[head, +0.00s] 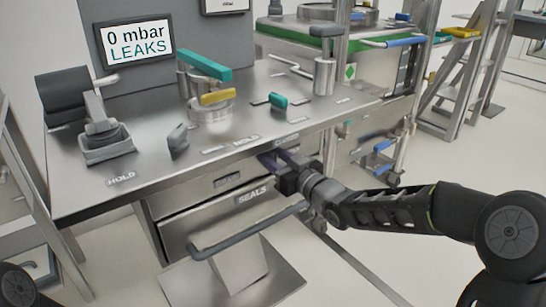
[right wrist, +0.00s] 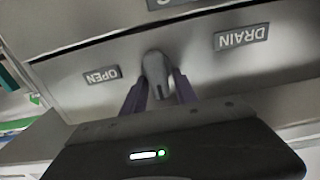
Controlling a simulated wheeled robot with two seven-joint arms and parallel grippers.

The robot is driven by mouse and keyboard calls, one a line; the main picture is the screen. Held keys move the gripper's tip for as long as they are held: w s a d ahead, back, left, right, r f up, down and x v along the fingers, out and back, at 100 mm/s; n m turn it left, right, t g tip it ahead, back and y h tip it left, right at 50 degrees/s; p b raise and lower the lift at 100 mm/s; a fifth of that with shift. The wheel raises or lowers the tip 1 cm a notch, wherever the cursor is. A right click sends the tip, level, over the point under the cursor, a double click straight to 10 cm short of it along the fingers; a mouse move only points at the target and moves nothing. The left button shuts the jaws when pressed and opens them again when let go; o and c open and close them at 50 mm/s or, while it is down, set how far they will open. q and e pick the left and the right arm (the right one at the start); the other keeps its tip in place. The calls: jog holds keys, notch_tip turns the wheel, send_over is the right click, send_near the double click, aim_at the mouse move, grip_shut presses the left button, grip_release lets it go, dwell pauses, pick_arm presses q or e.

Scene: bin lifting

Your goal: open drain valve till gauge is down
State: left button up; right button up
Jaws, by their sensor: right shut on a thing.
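The gauge display (head: 138,40) at the upper left in the head view reads "0 mbar LEAKS". The grey drain valve handle (right wrist: 156,70) shows in the right wrist view, on the metal front panel between the plates marked OPEN (right wrist: 102,75) and DRAIN (right wrist: 241,36). My right gripper (head: 272,160) is under the front edge of the bench top in the head view. Its purple-grey fingers, also in the right wrist view (right wrist: 158,92), are shut on the handle, one on each side. In the head view the handle is hidden by the bench edge and gripper. My left gripper is out of view.
Below is a SEALS drawer (head: 185,220) with a long grey bar handle (head: 250,230). The floor at the lower right is clear.

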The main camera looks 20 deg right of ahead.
grip_shut()
jog(key=m+p, duration=0.3)
jog(key=shift+d, duration=0.25)
jog(key=m+p, duration=0.2)
jog(key=m, duration=0.1)
jog(key=m+p, duration=0.1)
jog(key=shift+w+d+f+m, duration=0.1)
jog(key=shift+w+d+m, duration=0.05)
jog(key=shift+d+m, duration=0.15)
jog(key=m+p, duration=0.1)
jog(key=m, duration=0.1)
jog(key=m+p, duration=0.1)
jog(key=shift+w+d+f+m+p, duration=0.1)
jog(key=shift+d+f+m+p, duration=0.15)
jog(key=shift+m+p, duration=0.15)
jog(key=shift+f+m+p, duration=0.2)
jog(key=shift+m+p, duration=0.35)
jog(key=shift+m, duration=0.55)
jog(key=shift+f+m+p, duration=0.25)
jog(key=shift+m+p, duration=0.25)
jog(key=shift+m, duration=0.6)
jog(key=shift+f+m+p, duration=0.2)
jog(key=shift+m+p, duration=0.35)
jog(key=shift+m, duration=0.55)
